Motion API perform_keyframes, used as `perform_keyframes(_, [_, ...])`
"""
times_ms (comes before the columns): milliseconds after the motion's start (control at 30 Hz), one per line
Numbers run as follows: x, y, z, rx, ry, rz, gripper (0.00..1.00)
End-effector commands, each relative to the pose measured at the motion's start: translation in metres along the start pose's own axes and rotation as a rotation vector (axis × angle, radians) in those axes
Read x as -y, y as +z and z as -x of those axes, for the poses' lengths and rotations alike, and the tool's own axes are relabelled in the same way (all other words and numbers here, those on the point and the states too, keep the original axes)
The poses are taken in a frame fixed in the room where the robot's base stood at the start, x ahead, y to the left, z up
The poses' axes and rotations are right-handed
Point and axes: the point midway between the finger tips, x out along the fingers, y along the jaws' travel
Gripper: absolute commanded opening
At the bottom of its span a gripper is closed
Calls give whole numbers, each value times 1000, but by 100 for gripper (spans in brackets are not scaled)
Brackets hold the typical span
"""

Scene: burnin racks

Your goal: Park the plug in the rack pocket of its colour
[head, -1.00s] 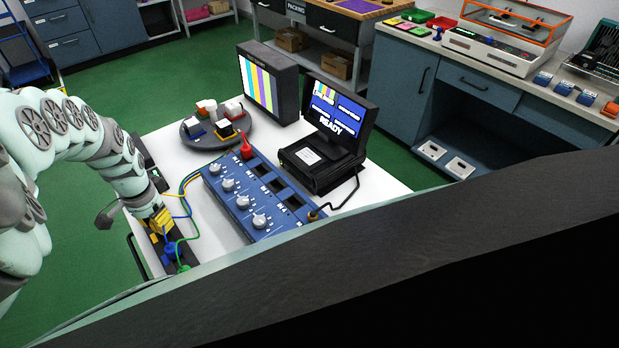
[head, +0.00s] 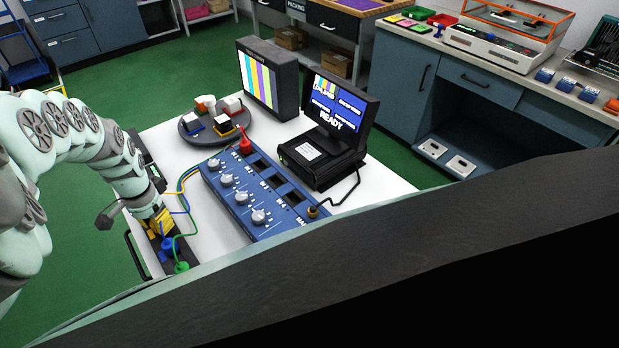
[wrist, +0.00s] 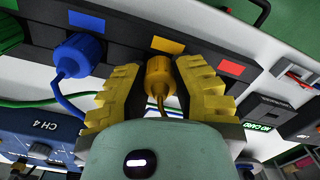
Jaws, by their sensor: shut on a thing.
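My gripper (wrist: 159,82) is shut on the yellow plug (wrist: 158,76), with its yellow fingers on either side. The plug's yellow cord trails towards the camera. The plug is at the dark rack (wrist: 130,32), in line with the yellow label (wrist: 168,45); I cannot tell how deep it sits. The blue plug (wrist: 76,54) and green plug (wrist: 10,32) are at the rack to its left. A red label (wrist: 229,68) marks the place to its right. In the head view my gripper (head: 157,224) is over the rack, beside the blue plug (head: 169,244) and green plug (head: 181,267).
A blue channel box (head: 225,205) with knobs stands right of the rack, with a red plug (head: 245,146) at its far end. Behind are a round tray (head: 190,138) of blocks, a striped screen (head: 268,80) and a READY display (head: 338,108). Cords cross the white tabletop (head: 205,235).

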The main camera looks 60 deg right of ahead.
Motion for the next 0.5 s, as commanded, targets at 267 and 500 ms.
perform_keyframes(267, [0, 0, 0, 0, 0, 1, 51])
perform_keyframes(500, [0, 0, 0, 0, 0, 1, 53])
